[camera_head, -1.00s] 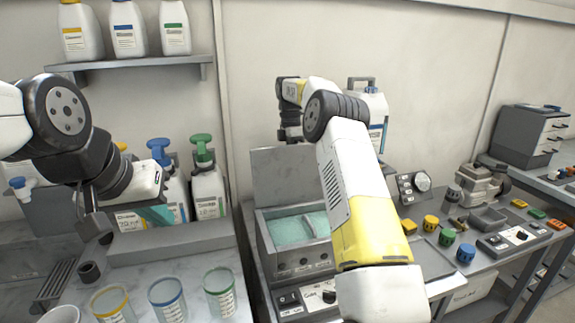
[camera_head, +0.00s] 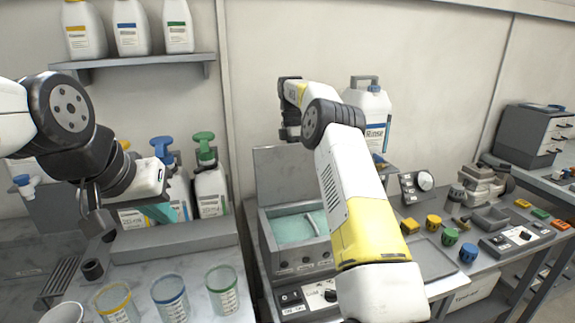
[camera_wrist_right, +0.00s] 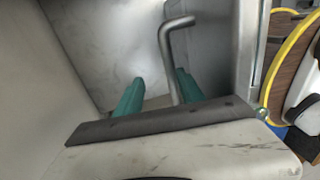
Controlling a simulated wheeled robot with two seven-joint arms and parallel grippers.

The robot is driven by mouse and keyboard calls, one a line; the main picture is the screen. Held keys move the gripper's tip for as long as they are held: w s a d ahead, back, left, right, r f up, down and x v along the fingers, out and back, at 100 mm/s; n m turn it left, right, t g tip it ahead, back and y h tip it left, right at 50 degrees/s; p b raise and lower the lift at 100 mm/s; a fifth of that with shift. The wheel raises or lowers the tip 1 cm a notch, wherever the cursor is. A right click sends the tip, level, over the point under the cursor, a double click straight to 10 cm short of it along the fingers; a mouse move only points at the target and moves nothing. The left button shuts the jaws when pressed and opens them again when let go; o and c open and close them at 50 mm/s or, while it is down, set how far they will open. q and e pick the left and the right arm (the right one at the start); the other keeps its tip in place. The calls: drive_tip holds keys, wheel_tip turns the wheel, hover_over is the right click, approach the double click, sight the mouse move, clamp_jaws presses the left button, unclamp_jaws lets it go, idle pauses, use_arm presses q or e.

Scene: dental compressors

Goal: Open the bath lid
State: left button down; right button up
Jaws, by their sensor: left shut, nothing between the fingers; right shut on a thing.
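The bath (camera_head: 297,262) is a grey metal box holding teal liquid, in the middle of the head view. Its grey lid (camera_head: 284,175) stands upright along the back, leaving the bath open. My right arm reaches across in front, with its wrist above the lid's upper right; the fingers are hidden in the head view. In the right wrist view, the teal fingers of my right gripper (camera_wrist_right: 158,92) are shut on a bent grey bar handle (camera_wrist_right: 178,48). My left gripper (camera_head: 160,212) is shut and empty, in front of the bottles at left.
Pump bottles (camera_head: 208,180) stand behind my left gripper. Several beakers (camera_head: 170,297) stand on the left counter. A white canister (camera_head: 368,110) is behind my right arm. Coloured knobs (camera_head: 433,223) and control boxes (camera_head: 515,238) crowd the right bench.

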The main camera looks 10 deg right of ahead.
sight(294, 154)
drive_tip(key=shift+a+f, duration=0.1)
drive_tip(key=shift+f, duration=0.35)
drive_tip(key=s+v, duration=0.1)
drive_tip(key=v, duration=0.3)
drive_tip(key=s+a+r, duration=0.2)
drive_tip(key=s+a, duration=0.1)
drive_tip(key=s, duration=1.2)
drive_tip(key=shift+s, duration=0.25)
drive_tip(key=shift+s, duration=0.1)
